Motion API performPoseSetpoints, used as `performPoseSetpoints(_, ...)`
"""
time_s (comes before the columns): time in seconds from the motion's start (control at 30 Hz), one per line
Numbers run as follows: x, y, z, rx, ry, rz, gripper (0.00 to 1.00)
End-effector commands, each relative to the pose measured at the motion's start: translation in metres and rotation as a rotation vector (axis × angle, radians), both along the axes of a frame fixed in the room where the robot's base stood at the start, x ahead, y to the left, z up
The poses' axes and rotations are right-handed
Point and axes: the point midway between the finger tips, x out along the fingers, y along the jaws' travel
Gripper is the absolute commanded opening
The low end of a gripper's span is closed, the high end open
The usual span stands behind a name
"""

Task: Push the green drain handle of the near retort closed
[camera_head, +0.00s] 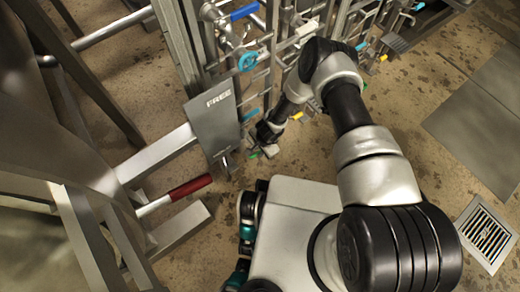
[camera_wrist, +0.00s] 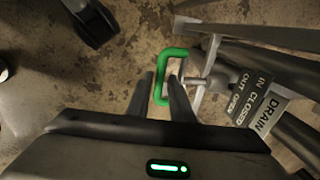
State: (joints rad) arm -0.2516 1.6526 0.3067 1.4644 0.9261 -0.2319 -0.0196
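The green drain handle (camera_wrist: 158,82) is a bent loop in the middle of the wrist view, joined on its right to a metal stem (camera_wrist: 205,82). A dark label (camera_wrist: 262,108) beside it reads DRAIN, IN CLOSED, OUT OPEN. My gripper (camera_wrist: 161,77) has its two dark fingers apart, with the handle's bar showing between and beyond the tips. I cannot tell whether they touch it. In the head view my gripper (camera_head: 262,150) is low by the frame, and a small bit of green shows beside it, mostly hidden.
A grey panel marked FREE (camera_head: 213,115) stands left of my gripper, with a red-gripped lever (camera_head: 188,188) below it. Pipes and coloured valves (camera_head: 247,61) crowd the rack above. Open floor with a grate (camera_head: 487,234) lies to the right.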

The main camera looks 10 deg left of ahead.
Motion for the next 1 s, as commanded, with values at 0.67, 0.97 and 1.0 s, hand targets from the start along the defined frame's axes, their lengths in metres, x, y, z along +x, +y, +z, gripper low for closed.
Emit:
performPoseSetpoints(0.67, -0.011, -0.014, 0.095, 0.000, 0.000, 0.000, 0.20)
performPoseSetpoints(0.97, -0.019, -0.023, 0.154, 0.000, -0.002, 0.001, 0.20)
performPoseSetpoints(1.0, -0.020, -0.024, 0.158, 0.000, 0.000, 0.001, 0.20)
